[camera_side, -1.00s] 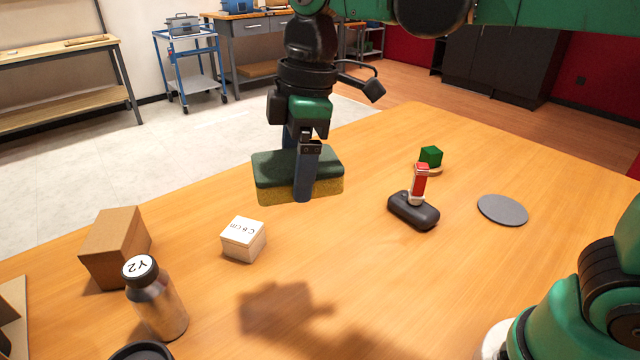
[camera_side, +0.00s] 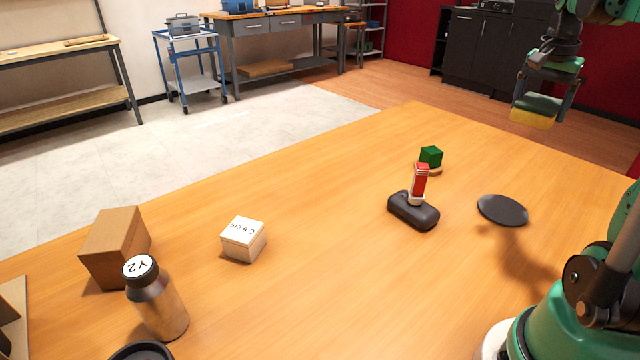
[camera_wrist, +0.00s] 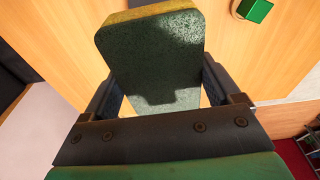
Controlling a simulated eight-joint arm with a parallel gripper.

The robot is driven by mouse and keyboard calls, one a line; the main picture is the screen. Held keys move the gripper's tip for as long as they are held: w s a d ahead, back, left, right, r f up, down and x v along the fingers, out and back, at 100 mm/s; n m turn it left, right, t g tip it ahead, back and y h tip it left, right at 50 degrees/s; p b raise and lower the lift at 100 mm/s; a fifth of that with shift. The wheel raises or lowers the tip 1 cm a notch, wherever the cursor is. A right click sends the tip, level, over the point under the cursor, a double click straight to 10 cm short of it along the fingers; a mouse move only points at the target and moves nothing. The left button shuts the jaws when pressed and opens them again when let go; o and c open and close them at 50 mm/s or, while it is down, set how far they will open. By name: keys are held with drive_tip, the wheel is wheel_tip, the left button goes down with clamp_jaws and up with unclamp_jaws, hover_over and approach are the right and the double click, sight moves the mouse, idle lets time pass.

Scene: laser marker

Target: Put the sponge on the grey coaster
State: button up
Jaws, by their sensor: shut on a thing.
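The sponge (camera_side: 535,108), dark green on top and yellow below, is in the air at the upper right of the side view. My gripper (camera_side: 541,100) is shut on it, with a finger on each side. In the wrist view the sponge (camera_wrist: 155,60) sits between the fingers of my gripper (camera_wrist: 160,90), its green face toward the camera. The grey coaster (camera_side: 503,210) lies flat on the table at the right, bare and in shadow. The sponge is well above the table and apart from the coaster. The coaster is not seen in the wrist view.
A black sander-like block with a red-and-white piece (camera_side: 414,208) stands left of the coaster. A green cube (camera_side: 431,156) is on a small wooden disc behind it. A white box (camera_side: 243,239), a cardboard box (camera_side: 117,246) and a metal bottle (camera_side: 157,300) stand at left. The table's middle is clear.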

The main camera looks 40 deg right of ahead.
sight(504, 208)
drive_tip(key=shift+s+d+f+m, duration=0.3)
drive_tip(key=shift+s, duration=0.1)
wheel_tip(504, 208, down, 20)
drive_tip(key=shift+r, duration=0.25)
drive_tip(key=shift+f, duration=0.1)
drive_tip(key=o, duration=1)
wheel_tip(504, 208, up, 12)
drive_tip(key=a, duration=0.2)
drive_tip(key=w+a+r+n+t, duration=0.1)
drive_tip(key=w+a+n+t, duration=0.1)
drive_tip(key=w+a+n, duration=0.45)
drive_tip(key=w+a+r+n+t, duration=0.1)
drive_tip(key=w+a+n+t, duration=0.15)
drive_tip(key=a, duration=0.65)
drive_tip(key=a+n+t, duration=0.1)
drive_tip(key=a+n, duration=0.2)
drive_tip(key=a, duration=0.2)
drive_tip(key=a+f+n+y, duration=0.1)
drive_tip(key=a+n, duration=0.2)
drive_tip(key=a, duration=0.1)
drive_tip(key=a+n+t, duration=0.1)
drive_tip(key=a+n, duration=0.2)
drive_tip(key=a, duration=0.2)
drive_tip(key=shift+s+a+f+t+y, duration=0.15)
drive_tip(key=shift+s+a+t+y, duration=0.15)
drive_tip(key=shift+s+t+y, duration=0.1)
